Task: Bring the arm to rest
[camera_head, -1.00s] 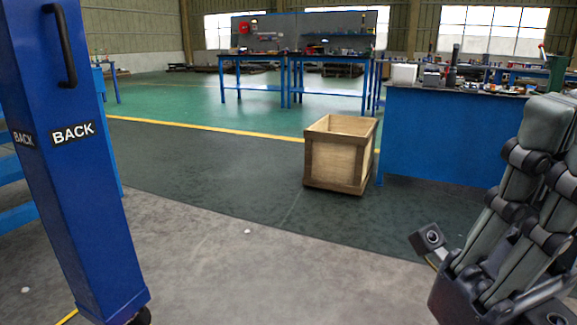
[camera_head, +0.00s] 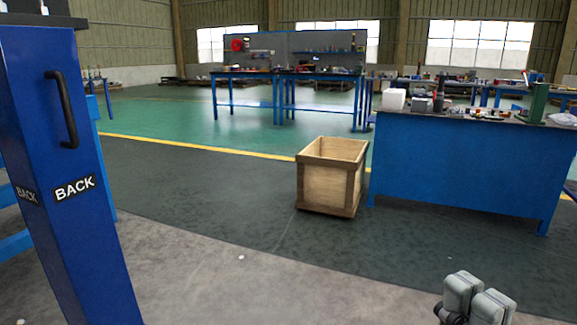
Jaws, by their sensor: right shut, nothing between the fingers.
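My right gripper (camera_head: 479,298) shows at the bottom right edge of the head view. Only its grey finger pads and a bit of dark linkage are in the picture. The pads lie close side by side, shut, with nothing between them. The rest of the gripper and the right arm are cut off below the frame. The gripper is in front of the grey floor and touches nothing that I can see. My left gripper is not in view.
A blue post marked BACK (camera_head: 75,188) stands close on the left. An open wooden crate (camera_head: 325,186) sits on the floor mid-view. A blue workbench (camera_head: 460,165) with items stands at right. Blue tables (camera_head: 245,103) are farther back. Grey floor in front is clear.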

